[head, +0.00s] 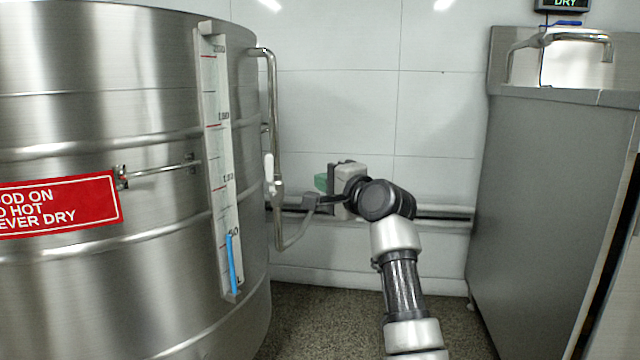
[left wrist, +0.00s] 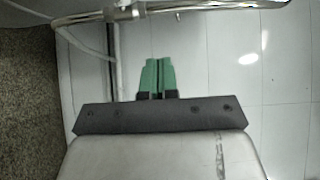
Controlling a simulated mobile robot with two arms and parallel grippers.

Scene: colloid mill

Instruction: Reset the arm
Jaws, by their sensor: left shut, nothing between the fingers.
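My left arm (head: 398,265) rises from the bottom of the head view and bends at a dark joint towards the wall. My left gripper (head: 320,183) is at its end, left of the joint, with green fingertips in front of the white wall. In the left wrist view the two green fingers (left wrist: 157,77) lie side by side, shut with nothing between them. The gripper appears close to the steel pipe on the tank's right side in the head view, but I cannot tell the exact gap. My right gripper is not in view.
A large steel tank (head: 100,120) with a level scale (head: 220,160) and red sign (head: 60,204) fills the left. A bent steel pipe (head: 273,100) runs down its side. A grey cabinet (head: 550,190) stands at right. Speckled floor (head: 320,320) is clear between them.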

